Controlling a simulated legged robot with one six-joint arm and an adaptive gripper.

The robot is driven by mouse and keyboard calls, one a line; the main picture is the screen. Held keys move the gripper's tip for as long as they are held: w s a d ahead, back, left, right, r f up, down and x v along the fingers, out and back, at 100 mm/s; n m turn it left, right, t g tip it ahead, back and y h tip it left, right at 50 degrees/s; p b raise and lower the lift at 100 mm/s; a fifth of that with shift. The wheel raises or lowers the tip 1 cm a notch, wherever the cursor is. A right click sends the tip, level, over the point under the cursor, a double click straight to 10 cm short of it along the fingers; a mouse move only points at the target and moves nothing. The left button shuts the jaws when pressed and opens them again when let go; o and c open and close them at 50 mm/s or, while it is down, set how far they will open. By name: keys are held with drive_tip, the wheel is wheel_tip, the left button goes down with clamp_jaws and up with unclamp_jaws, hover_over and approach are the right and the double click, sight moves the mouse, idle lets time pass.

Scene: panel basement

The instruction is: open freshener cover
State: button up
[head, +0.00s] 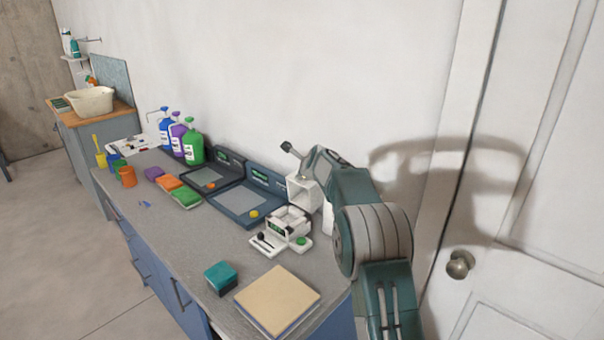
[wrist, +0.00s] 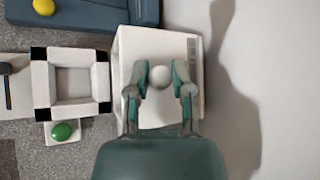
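The air freshener appears to be the white box (wrist: 205,100) with a barcode on its right edge, seen from above in the wrist view. A round white knob or dome (wrist: 160,77) shows near its middle. My gripper (wrist: 160,92) is over the box with its two teal fingers apart, one on each side of the dome. I cannot tell whether the fingers touch it. In the head view a white box (head: 301,194) with a recessed front stands near the wall beneath my arm, which partly hides it. Whether the cover is open is unclear.
Beside the box is a white device with a square frame (wrist: 72,83) and green button (wrist: 62,131). Blue-grey scales (head: 249,201) stand farther along the counter. A teal block (head: 220,278) and tan-topped slab (head: 277,298) lie in front. The wall is close at right.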

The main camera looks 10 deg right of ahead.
drive_tip(key=shift+o, duration=1.3)
drive_tip(key=shift+s+d+f, duration=0.1)
drive_tip(key=shift+f, duration=0.3)
drive_tip(key=shift+r, duration=0.25)
drive_tip(key=v, duration=1.1)
drive_tip(key=shift+s+r, duration=0.2)
drive_tip(key=shift+s, duration=0.05)
drive_tip(key=s+a+r+n+g, duration=0.1)
drive_tip(key=s+a+r+n, duration=0.2)
drive_tip(key=s+n, duration=0.6)
drive_tip(key=s+a+r+n+g, duration=0.2)
drive_tip(key=s+a+n, duration=0.15)
drive_tip(key=s, duration=1.05)
drive_tip(key=s+f+n+g, duration=0.1)
drive_tip(key=s+f+n, duration=0.2)
drive_tip(key=s+n, duration=0.4)
drive_tip(key=s+f+n+g, duration=0.1)
drive_tip(key=s+f+n, duration=0.3)
drive_tip(key=s, duration=1.3)
drive_tip(key=n, duration=0.3)
drive_tip(key=shift+h, duration=0.4)
